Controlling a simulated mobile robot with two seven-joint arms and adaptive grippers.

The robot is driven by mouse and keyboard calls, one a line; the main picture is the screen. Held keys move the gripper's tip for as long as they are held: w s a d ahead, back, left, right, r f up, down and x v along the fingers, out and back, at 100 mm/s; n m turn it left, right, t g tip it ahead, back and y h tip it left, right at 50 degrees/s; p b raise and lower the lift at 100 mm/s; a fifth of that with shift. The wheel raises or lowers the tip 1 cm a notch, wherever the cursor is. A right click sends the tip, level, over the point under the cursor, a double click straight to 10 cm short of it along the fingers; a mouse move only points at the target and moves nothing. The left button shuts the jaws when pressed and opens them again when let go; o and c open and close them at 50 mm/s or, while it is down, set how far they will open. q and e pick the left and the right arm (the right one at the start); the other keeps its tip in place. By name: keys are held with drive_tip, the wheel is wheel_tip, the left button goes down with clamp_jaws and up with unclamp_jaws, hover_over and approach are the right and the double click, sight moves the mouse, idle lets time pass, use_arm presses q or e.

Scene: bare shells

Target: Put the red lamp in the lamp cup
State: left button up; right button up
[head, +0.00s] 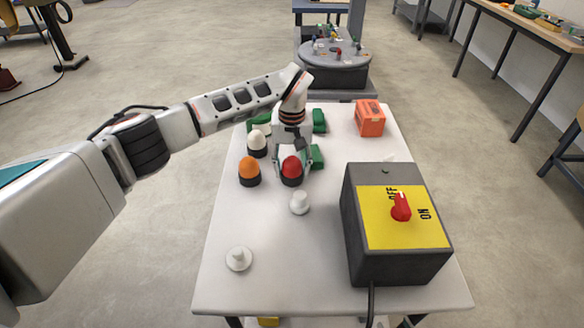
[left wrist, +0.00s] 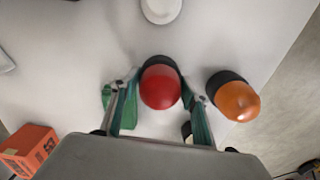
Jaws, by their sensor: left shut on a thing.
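The red lamp (head: 291,167), a red dome on a black base, stands upright on the white table. It also shows in the left wrist view (left wrist: 160,86). My left gripper (head: 293,162) reaches down from above and is shut on the red lamp, with one finger on each side. The left wrist view shows both fingers of the gripper (left wrist: 159,92) flanking it. No open cup is clear to me; a white rounded piece (head: 299,202) stands just in front of the lamp, and a white disc with a knob (head: 238,259) lies nearer. My right gripper is out of view.
An orange lamp (head: 249,169) stands close left of the red one, with a white lamp (head: 257,141) behind it. Green blocks (head: 316,155) and an orange box (head: 370,118) lie farther back. A dark switch box (head: 370,266) fills the right front. The left front is mostly clear.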

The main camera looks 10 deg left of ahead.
use_arm(q)
drive_tip(key=o, duration=0.8)
drive_tip(key=shift+f, duration=0.1)
drive_tip(key=o, duration=0.4)
